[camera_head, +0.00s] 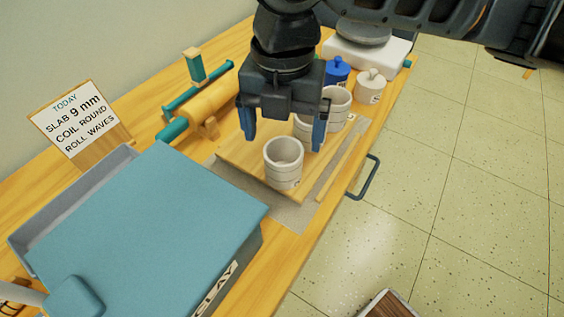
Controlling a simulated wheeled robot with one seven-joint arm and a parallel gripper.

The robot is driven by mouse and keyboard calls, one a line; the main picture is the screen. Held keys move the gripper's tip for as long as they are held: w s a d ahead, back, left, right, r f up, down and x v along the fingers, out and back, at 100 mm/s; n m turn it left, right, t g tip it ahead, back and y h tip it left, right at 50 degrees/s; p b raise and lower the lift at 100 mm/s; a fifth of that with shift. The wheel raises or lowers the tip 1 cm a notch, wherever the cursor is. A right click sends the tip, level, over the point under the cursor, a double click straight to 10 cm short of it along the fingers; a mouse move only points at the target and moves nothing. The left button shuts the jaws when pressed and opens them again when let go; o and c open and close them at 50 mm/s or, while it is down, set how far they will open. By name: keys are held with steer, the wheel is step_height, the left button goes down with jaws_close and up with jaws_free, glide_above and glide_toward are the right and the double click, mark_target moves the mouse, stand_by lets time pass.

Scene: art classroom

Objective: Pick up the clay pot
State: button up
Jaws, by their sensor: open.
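A pale grey ribbed clay pot (284,174) stands upright and empty at the near end of a wooden board (236,153). Two similar pale pots stand behind it: one (304,128) is partly hidden by my gripper, and another (339,98) is farther back. My gripper (283,140) points down with its blue fingers spread wide and nothing held. Its fingertips appear left and right of the near pot's rim. I cannot tell from this one view whether they are above, behind or level with the rim.
A wooden roller (212,101) with teal handles lies left of the board. A teal-lidded clay bin (140,215) fills the near left. A thin wooden strip (338,168) lies right of the pots. Blue (336,69) and white (371,84) lidded jars stand behind. The floor at right is mostly clear.

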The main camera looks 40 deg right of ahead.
mark_target(284, 154)
steer(key=shift+w+d+f, duration=0.1)
steer(key=shift+f, duration=1.5)
steer(key=shift+w+d+f, duration=0.1)
steer(key=shift+f, duration=1.45)
steer(key=shift+c, duration=0.4)
steer(key=c, duration=1)
